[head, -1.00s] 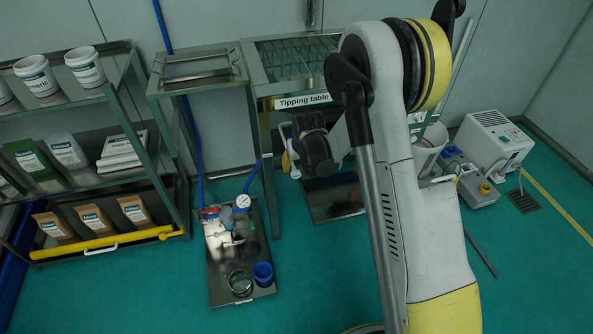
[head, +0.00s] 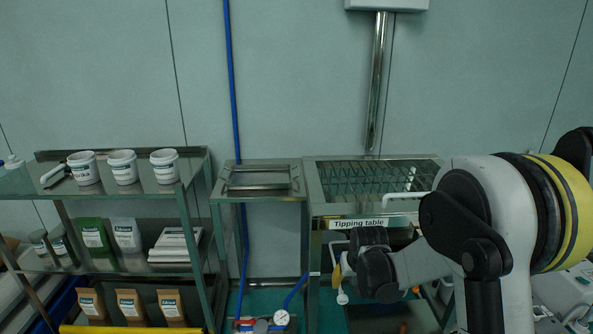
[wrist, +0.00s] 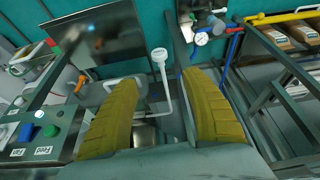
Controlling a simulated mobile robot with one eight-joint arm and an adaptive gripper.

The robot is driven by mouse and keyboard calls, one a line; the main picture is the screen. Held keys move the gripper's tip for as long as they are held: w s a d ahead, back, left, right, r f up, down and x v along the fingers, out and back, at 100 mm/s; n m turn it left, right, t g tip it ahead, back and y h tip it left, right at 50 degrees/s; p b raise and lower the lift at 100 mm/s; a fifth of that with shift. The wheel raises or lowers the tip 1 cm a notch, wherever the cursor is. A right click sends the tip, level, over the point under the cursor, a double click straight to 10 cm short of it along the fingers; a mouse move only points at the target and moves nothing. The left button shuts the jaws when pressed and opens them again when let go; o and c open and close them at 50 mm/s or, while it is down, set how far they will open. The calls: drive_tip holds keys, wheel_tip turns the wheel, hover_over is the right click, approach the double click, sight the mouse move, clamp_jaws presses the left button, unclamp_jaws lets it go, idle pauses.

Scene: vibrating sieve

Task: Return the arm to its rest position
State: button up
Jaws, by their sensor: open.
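My gripper (wrist: 158,79) shows two yellow fingers spread apart in the wrist view, with nothing held between them. A white rod with a round end (wrist: 159,55) shows beyond the gap between the fingers; I cannot tell how far below it is. In the head view my arm (head: 490,215) reaches from the right, bent, with its wrist in front of the tipping table (head: 357,224), below the label. The fingers are mostly hidden there; only a bit of yellow shows beside the dark wrist.
A shelf rack (head: 190,200) with white tubs (head: 122,167) and bags stands at left. A small steel side table (head: 230,196) adjoins the tipping table. The wrist view shows a button panel (wrist: 30,132) at left and a pressure gauge (wrist: 201,38) near a blue hose.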

drive_tip(key=s+f+v, duration=0.1)
drive_tip(key=s+v, duration=0.1)
drive_tip(key=v, duration=1.1)
drive_tip(key=s+r+t, duration=0.1)
drive_tip(key=s+r, duration=0.3)
drive_tip(key=s, duration=0.7)
drive_tip(key=s+r+t, duration=0.1)
drive_tip(key=s+r, duration=0.3)
drive_tip(key=s, duration=0.7)
drive_tip(key=shift+t, duration=0.3)
